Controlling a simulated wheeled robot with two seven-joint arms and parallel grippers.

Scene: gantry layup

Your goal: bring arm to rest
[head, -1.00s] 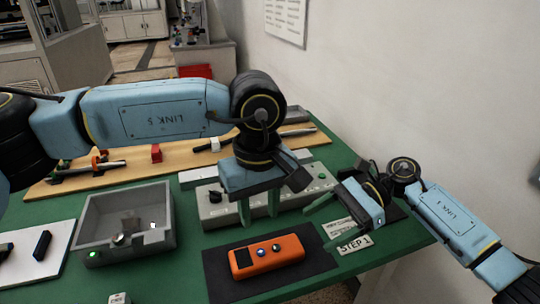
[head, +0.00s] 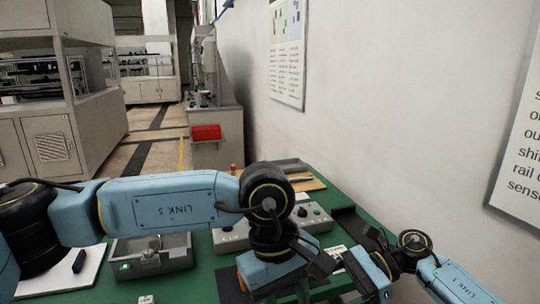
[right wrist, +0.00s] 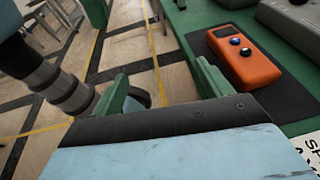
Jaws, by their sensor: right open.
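My left arm reaches in from the left in the head view. Its gripper (head: 272,287) points down over the green table at the bottom edge.
The grey box (head: 180,262) with a green light and the grey control panel (head: 310,217) stand on the green table (head: 205,284). The orange device rests on a dark mat (right wrist: 212,50). A white wall (head: 400,110) rises at right.

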